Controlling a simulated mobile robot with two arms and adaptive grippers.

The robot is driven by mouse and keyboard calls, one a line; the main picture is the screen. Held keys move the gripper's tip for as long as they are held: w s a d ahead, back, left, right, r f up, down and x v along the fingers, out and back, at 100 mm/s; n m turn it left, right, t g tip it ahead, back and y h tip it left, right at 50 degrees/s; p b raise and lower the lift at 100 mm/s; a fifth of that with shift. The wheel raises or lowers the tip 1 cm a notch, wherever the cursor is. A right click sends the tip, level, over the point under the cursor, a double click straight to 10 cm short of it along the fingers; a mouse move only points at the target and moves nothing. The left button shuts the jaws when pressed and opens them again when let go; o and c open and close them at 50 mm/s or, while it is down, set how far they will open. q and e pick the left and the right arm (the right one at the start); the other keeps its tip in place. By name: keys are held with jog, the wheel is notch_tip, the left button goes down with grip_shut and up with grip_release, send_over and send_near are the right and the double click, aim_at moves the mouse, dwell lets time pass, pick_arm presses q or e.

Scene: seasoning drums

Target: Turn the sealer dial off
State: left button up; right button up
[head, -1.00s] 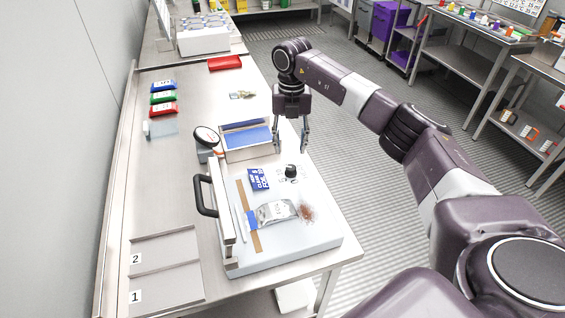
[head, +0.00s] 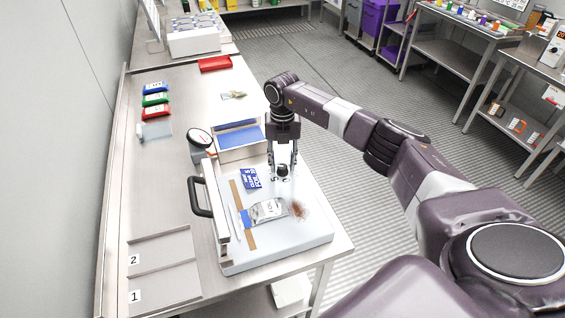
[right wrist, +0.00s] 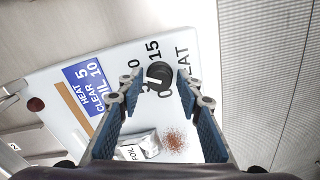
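The sealer (head: 300,240) is a pale flat box with a black-handled bar on its left side; it also shows in the right wrist view (right wrist: 110,60). Its black round dial (right wrist: 159,75) has a white pointer mark and sits among printed numbers and the word HEAT. I cannot tell which setting the mark points to. In the head view the dial (head: 283,171) is partly hidden by my right gripper (head: 282,165), which points down over it. In the right wrist view that gripper (right wrist: 158,88) is open, one finger on each side of the dial, with gaps visible. My left gripper is not in view.
A blue label card (head: 250,178), a silver foil pouch (head: 268,209) and reddish spice (head: 298,209) are on the sealer. A blue-lined box (head: 240,140) stands behind it. Trays marked 1 and 2 (head: 165,247) lie at the left.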

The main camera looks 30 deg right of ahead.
grip_shut()
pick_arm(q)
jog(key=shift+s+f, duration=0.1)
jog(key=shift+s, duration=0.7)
